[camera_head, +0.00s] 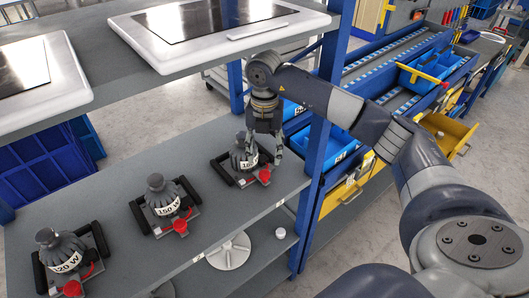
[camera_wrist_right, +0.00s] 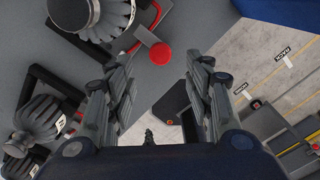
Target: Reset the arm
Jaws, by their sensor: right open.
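My right arm reaches in from the right over the shelf rack. My right gripper (camera_head: 265,152) points down beside the rightmost dark ribbed device (camera_head: 240,160) on the middle shelf and partly overlaps it in the head view. Whether they touch is unclear there. In the right wrist view my gripper (camera_wrist_right: 160,82) has its fingers spread, with nothing between them. A device with a red knob (camera_wrist_right: 160,53) lies just beyond the fingers there. My left gripper is not in view.
The middle shelf (camera_head: 115,190) also holds two similar devices, one in the middle (camera_head: 160,190) and one at left (camera_head: 58,245). A blue rack post (camera_head: 318,165) stands close right of my gripper. An upper shelf with a white-framed panel (camera_head: 215,50) is above. Blue bins (camera_head: 320,135) stand behind.

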